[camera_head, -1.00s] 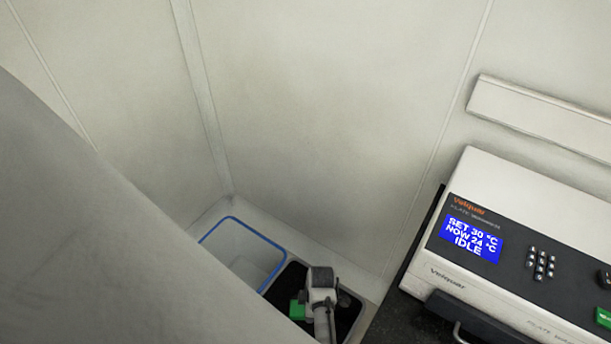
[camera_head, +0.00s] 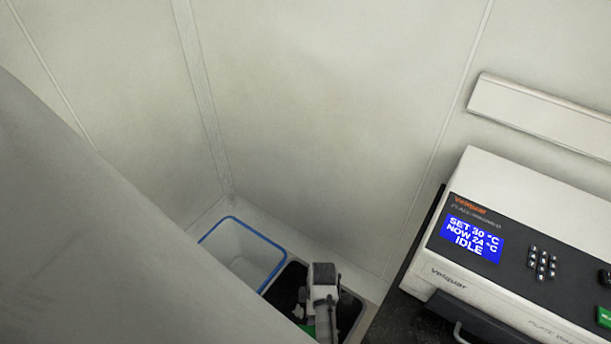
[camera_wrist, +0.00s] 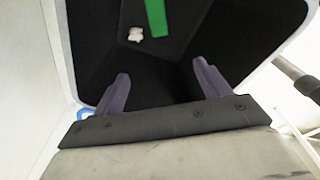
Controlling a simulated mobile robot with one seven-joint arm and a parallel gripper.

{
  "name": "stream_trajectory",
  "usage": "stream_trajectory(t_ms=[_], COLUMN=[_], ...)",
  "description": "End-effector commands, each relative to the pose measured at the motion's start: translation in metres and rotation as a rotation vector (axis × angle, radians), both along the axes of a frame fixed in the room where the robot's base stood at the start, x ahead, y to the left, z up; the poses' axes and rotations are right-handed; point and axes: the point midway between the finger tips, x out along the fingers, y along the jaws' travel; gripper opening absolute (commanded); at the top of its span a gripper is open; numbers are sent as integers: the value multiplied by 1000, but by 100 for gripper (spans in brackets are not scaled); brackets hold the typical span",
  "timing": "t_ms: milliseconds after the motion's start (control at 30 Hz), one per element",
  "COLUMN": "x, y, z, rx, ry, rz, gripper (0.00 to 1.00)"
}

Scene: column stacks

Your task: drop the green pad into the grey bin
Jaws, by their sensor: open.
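The green pad (camera_wrist: 156,18) shows at the top of the wrist view, apart from my fingers, against the dark inside of the grey bin (camera_wrist: 68,62). Part of it is cut off by the frame edge. In the head view a small bit of the green pad (camera_head: 309,330) shows at the lower left of my wrist; the rest is hidden. The grey bin (camera_head: 287,286) has a pale rim and a black inside. My gripper (camera_wrist: 161,70) is open and empty over this bin, its two fingers spread apart.
A second bin with a blue rim (camera_head: 243,262) stands directly left of the grey one. A small white crumpled scrap (camera_wrist: 135,34) lies beside the pad. A plate warmer (camera_head: 520,250) stands on a dark counter at right. Walls close in behind the bins.

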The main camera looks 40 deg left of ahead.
Motion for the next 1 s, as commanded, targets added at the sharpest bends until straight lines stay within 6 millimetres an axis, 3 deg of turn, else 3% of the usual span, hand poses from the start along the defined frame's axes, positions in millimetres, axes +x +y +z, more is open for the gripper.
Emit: stream_trajectory(t_ms=[300,500,700,1000], x=[7,8,8,8], y=[-7,-10,-11,-11], z=[73,103,114,114], rx=[3,2,0,0], ry=[-5,-2,0,0], rz=[-3,-1,0,-1], gripper=[76,76,76,76])
